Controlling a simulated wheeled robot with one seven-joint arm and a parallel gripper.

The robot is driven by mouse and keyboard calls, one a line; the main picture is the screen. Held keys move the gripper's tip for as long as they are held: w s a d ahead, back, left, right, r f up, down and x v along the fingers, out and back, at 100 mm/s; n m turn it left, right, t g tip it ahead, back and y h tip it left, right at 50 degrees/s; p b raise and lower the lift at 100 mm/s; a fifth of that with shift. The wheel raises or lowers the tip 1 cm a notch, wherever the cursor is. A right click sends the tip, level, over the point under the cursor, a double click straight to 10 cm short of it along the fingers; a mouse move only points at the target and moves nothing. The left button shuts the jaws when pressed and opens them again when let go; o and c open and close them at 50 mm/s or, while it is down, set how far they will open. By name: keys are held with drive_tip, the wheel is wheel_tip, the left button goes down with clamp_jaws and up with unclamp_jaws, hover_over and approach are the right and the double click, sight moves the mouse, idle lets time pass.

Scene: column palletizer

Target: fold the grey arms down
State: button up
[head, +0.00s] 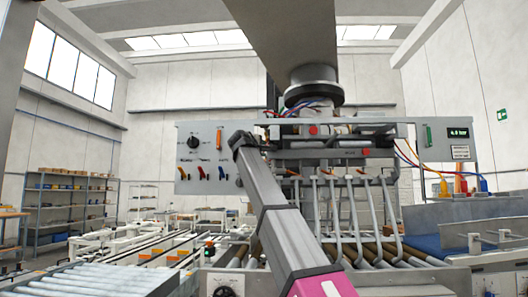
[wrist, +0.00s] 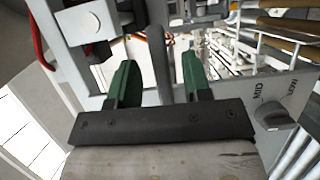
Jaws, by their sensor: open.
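Several thin grey arms (head: 336,212) hang under the gripping head at the centre of the head view, with bent lower ends above the rollers. Which of their parts counts as folded I cannot tell. In the wrist view my gripper (wrist: 160,80) has two green fingers standing apart. A grey rounded bar (wrist: 167,65) shows between the fingers; I cannot tell whether it touches them or whether it is one of the arms. In the head view my fingers are hidden beyond my forearm.
A grey control panel (head: 199,160) with a black knob and coloured levers is left of the head. A knob marked MID and LOW (wrist: 273,116) is right of my gripper in the wrist view. Roller conveyors (head: 85,280) fill the lower left. Coloured hoses (head: 408,158) hang at right.

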drive_tip(key=shift+x, duration=1.45)
clamp_jaws()
drive_tip(key=shift+r, duration=0.1)
drive_tip(key=r+n, duration=0.1)
drive_tip(key=r+n+t, duration=0.1)
drive_tip(key=n, duration=0.2)
drive_tip(key=shift+a+r+t, duration=0.3)
drive_tip(key=shift+r, duration=0.1)
drive_tip(key=n, duration=0.1)
drive_tip(key=r+n+t, duration=0.1)
drive_tip(key=shift+a+r+n, duration=0.2)
drive_tip(key=shift+a+n, duration=0.15)
drive_tip(key=shift+n, duration=0.05)
drive_tip(key=shift+a+r+n+t+y, duration=0.25)
drive_tip(key=shift+r+n+t, duration=0.1)
drive_tip(key=shift+n, duration=0.35)
drive_tip(key=shift+a+r+n+t+y, duration=0.15)
drive_tip(key=shift+a+r+n+t, duration=0.15)
drive_tip(key=shift+n, duration=0.4)
